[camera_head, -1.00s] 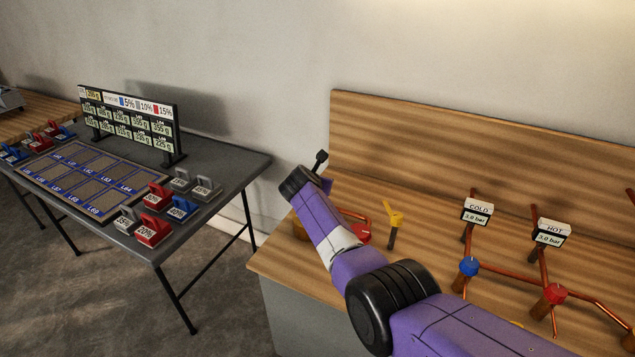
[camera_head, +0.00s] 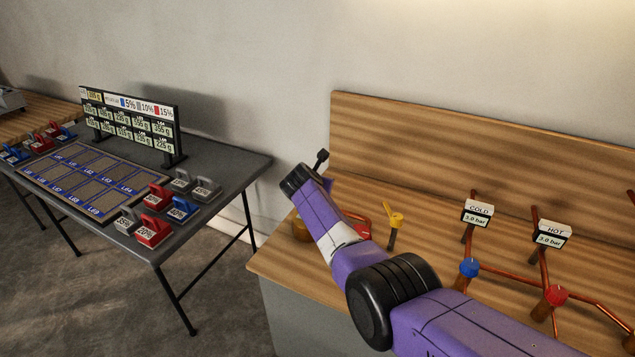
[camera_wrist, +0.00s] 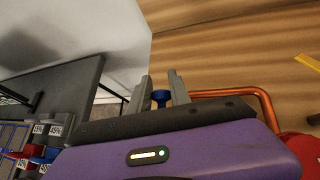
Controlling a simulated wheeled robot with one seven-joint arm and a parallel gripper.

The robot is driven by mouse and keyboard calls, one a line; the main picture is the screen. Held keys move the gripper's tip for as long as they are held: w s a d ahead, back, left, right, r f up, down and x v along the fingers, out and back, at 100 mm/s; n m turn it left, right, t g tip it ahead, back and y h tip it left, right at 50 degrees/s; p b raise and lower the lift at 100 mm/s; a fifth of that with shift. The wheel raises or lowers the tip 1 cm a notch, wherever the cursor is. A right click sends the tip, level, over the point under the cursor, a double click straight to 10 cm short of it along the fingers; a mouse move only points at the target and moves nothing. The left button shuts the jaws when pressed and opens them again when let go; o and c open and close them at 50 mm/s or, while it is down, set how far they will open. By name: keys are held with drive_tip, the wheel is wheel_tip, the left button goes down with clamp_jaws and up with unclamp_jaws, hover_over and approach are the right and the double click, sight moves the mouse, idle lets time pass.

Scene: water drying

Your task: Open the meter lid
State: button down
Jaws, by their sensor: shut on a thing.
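In the wrist view my gripper (camera_wrist: 162,92) has its two grey fingers on either side of a small blue knob (camera_wrist: 161,96) and is shut on it. Whether this knob belongs to the meter lid I cannot tell; no meter lid is clearly seen. In the head view my purple arm reaches over the left end of the wooden bench and hides the fingers and the knob. A red part (camera_head: 363,231) shows just behind my arm, and a red part (camera_wrist: 305,150) is at the right edge of the wrist view.
A copper pipe (camera_wrist: 240,93) runs right beside my gripper. A yellow-handled valve (camera_head: 394,218) stands right of my arm. COLD (camera_head: 477,212) and HOT (camera_head: 551,234) gauges with copper pipes stand farther right. A dark table (camera_head: 240,165) with labelled weights is at left.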

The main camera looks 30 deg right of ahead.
drive_tip(key=shift+s+d+f, duration=0.3)
drive_tip(key=shift+s+f, duration=0.1)
drive_tip(key=shift+f, duration=0.2)
drive_tip(key=c, duration=1.4)
unclamp_jaws()
drive_tip(key=shift+o, duration=1)
drive_tip(key=shift+w+a+r, duration=0.1)
drive_tip(key=shift+w+r, duration=0.05)
drive_tip(key=shift+r, duration=0.1)
drive_tip(key=shift+a+r, duration=0.1)
drive_tip(key=shift+r, duration=0.05)
drive_tip(key=shift+s+a+r+p, duration=0.25)
drive_tip(key=shift+r+p, duration=0.1)
drive_tip(key=shift+p, duration=0.1)
drive_tip(key=p+v, duration=0.1)
drive_tip(key=v, duration=0.5)
drive_tip(key=shift+s+p, duration=0.3)
drive_tip(key=shift+a, duration=0.1)
